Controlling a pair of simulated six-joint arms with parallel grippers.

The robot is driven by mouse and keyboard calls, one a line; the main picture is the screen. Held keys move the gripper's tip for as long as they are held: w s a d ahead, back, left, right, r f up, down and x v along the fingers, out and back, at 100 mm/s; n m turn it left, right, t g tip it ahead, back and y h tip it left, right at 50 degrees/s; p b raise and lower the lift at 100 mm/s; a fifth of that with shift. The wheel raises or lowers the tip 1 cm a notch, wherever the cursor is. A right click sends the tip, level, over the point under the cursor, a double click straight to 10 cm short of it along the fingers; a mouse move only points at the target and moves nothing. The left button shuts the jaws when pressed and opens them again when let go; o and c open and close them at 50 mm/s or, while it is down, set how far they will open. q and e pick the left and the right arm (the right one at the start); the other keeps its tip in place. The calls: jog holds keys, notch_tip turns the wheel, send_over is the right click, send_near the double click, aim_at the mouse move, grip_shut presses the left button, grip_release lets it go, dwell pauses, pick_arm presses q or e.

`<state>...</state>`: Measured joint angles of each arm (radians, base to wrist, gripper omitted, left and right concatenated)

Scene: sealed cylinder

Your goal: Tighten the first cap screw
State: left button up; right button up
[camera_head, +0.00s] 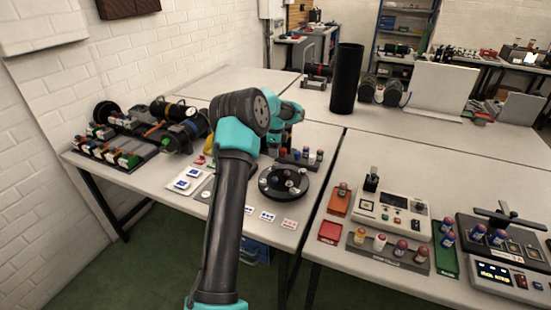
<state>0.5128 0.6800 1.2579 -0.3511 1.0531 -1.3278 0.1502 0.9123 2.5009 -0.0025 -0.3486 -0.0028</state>
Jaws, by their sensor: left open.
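My left arm reaches in from the bottom of the view, and its wrist hides most of the left gripper (273,145), which is over the table near a round black fixture (266,190). The gripper is open; its fingertips are hard to make out. The round fixture sits on the left table and carries several small pale and red pieces; I cannot tell which of them is the first cap screw. A small rack with several capped cylinders (319,155) stands just behind the fixture. My right gripper is not in view.
Devices and racks of small parts (110,151) fill the table's left side. White cards (267,215) lie along the front edge. A tall black cylinder (346,80) stands behind. The right table holds a control box (389,211), a bottle rack (388,256) and a red tray (330,232).

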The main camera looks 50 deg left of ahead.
aim_at(275, 163)
pick_arm(q)
notch_tip(275, 163, up, 11)
jog(key=shift+r, duration=0.15)
dwell(0.6)
